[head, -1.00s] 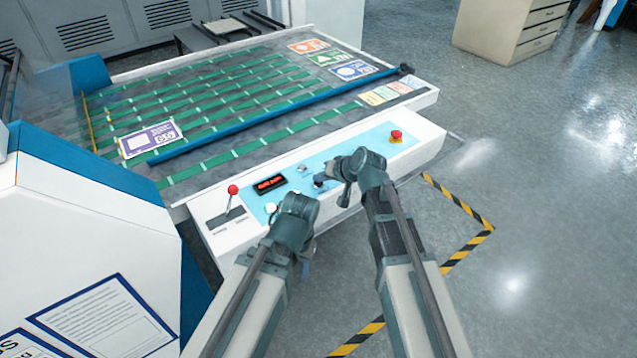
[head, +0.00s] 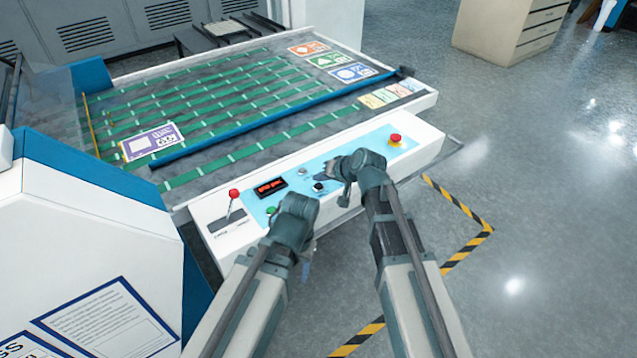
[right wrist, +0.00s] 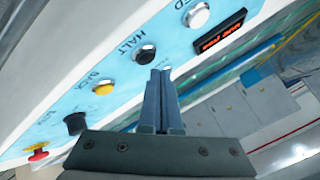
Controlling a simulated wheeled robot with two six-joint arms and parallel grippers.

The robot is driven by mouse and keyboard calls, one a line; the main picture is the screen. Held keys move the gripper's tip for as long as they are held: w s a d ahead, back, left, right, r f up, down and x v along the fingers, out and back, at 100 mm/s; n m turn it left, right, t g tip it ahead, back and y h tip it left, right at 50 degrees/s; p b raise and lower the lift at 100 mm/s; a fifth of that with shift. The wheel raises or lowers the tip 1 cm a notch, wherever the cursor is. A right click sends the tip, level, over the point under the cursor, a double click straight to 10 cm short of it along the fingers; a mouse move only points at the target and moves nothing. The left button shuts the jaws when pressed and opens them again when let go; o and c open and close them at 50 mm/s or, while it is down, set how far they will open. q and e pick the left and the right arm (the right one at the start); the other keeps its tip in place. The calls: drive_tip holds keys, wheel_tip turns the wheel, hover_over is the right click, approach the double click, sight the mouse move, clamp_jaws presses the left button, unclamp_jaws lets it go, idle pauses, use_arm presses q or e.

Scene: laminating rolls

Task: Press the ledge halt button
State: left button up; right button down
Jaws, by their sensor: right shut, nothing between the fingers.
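The halt button is a black round button with a pale ring on the blue panel of the white ledge (head: 230,237). In the right wrist view the black halt button (right wrist: 145,53) sits beside the printed word HALT. It also shows in the head view (head: 318,186). My right gripper (head: 327,171) is shut and empty. In the right wrist view its fingertips (right wrist: 160,70) are close beside the halt button; I cannot tell whether they touch the panel. My left gripper (head: 305,262) hangs in front of the ledge, its fingers mostly hidden behind the wrist.
A purple-and-white card (head: 152,143) lies on the green-belted bed.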

sight(321, 188)
wheel_tip(321, 188, up, 5)
drive_tip(key=p, duration=0.5)
idle(0.3)
idle(0.6)
drive_tip(key=s+f+g, duration=0.1)
drive_tip(key=s, duration=0.3)
drive_tip(key=s+f+n+g+h, duration=0.1)
drive_tip(key=s+f, duration=0.1)
drive_tip(key=s, duration=0.1)
drive_tip(key=s+f+n+g+h, duration=0.1)
drive_tip(key=s, duration=0.3)
drive_tip(key=shift+s+a+f, duration=0.25)
drive_tip(key=shift+s+f, duration=0.05)
drive_tip(key=s+d+f+n+g+h, duration=0.1)
drive_tip(key=s+d+g+h, duration=0.1)
drive_tip(key=s, duration=0.5)
drive_tip(key=s+d+f+n+g+h, duration=0.1)
drive_tip(key=s+d+g+h, duration=0.1)
drive_tip(key=s, duration=0.5)
drive_tip(key=shift+d+h, duration=0.8)
drive_tip(key=shift+d, duration=0.2)
drive_tip(key=shift+s, duration=0.1)
